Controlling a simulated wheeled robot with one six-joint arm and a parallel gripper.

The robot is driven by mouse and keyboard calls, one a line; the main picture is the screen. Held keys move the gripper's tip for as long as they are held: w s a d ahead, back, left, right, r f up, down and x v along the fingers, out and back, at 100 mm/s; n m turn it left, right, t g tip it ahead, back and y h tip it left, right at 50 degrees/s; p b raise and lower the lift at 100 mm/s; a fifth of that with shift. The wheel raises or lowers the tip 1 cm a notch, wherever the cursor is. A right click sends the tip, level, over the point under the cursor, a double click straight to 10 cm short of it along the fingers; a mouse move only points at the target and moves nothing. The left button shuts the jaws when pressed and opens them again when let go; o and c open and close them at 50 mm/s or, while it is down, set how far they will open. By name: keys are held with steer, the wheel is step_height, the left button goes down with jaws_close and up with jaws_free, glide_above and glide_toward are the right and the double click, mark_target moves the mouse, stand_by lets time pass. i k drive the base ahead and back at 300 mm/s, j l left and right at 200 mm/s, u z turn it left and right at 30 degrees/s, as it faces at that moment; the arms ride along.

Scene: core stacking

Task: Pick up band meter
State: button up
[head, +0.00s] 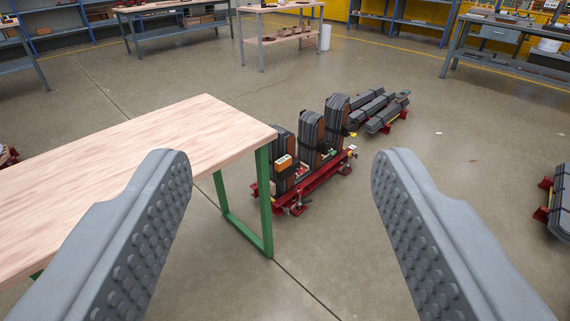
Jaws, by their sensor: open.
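My gripper (281,160) is open and empty, with its two grey studded fingers wide apart at the left and right of the view. A small orange box (284,161) with a dark marking, which may be the band meter, shows between the fingers but well beyond them. It is at the front of an upright dark stack (281,145) on a red stand (309,187). I cannot tell how it is attached.
A bare wooden table (120,150) with green legs stands at the left, close to the red stand. Flat dark bundles (378,108) lie behind the stand, and another bundle (561,200) is at the right edge. Workbenches and shelves line the back. The floor right of the stand is mostly clear.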

mark_target(284, 162)
steer(key=i+u, duration=0.2)
steer(key=i, duration=0.35)
steer(key=i+u, duration=0.2)
steer(key=i, duration=0.35)
steer(key=i+l+u, duration=0.15)
steer(key=i, duration=0.4)
steer(key=i+l+u, duration=0.2)
steer(key=i, duration=0.4)
steer(key=j, duration=0.05)
